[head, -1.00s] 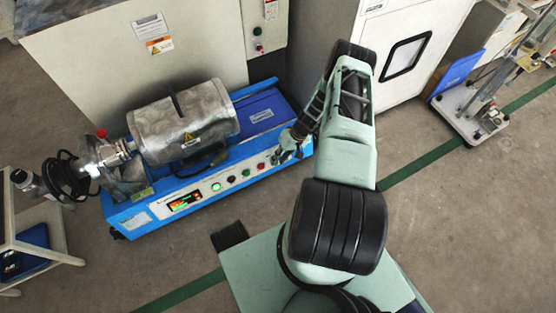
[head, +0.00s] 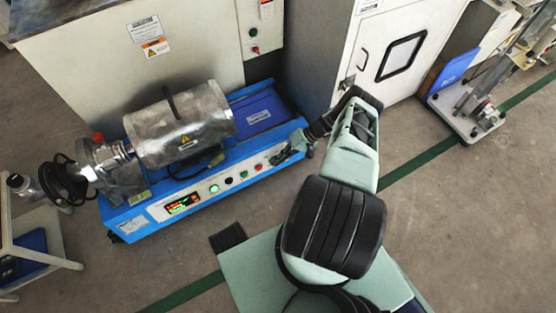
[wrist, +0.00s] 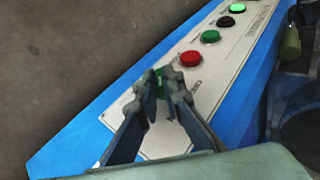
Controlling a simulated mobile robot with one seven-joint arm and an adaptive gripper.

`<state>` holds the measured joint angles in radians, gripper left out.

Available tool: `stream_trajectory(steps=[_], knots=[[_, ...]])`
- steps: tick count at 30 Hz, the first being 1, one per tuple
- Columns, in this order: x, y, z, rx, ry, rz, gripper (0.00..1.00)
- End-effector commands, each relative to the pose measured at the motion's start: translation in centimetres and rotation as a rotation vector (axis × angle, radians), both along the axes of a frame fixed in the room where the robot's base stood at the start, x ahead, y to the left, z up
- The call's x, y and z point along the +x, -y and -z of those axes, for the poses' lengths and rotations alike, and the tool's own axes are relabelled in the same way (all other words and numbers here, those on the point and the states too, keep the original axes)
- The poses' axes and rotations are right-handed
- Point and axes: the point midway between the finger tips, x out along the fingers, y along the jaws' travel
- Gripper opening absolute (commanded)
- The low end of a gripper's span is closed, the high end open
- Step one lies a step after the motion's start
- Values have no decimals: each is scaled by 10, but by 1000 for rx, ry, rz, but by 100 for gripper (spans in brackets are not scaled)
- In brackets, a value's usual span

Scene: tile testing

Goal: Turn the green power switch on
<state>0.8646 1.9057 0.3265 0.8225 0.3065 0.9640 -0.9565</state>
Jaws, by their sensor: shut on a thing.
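The green power switch (wrist: 162,87) shows in the wrist view between my fingertips, at the near end of the white control panel (wrist: 130,102). My gripper (wrist: 162,78) is shut on it, one finger on each side, and partly hides it. The gripper also shows in the head view (head: 279,157) at the right end of the panel on the blue machine (head: 150,236). The switch's exact turn angle is hard to tell.
Along the panel are a red button (wrist: 191,58), a green button (wrist: 210,36), a black button (wrist: 225,21) and a lit green one (wrist: 237,8). A metal drum (head: 180,130) sits on the machine.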

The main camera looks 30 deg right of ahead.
Motion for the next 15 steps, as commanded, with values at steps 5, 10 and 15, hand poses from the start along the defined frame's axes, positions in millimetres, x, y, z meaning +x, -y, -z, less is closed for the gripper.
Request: stream_trajectory(steps=[5,10,15], knots=[[3,1,0,-1,4,7,0],[4,1,0,-2,4,8,0],[4,1,0,-1,6,8,24]])
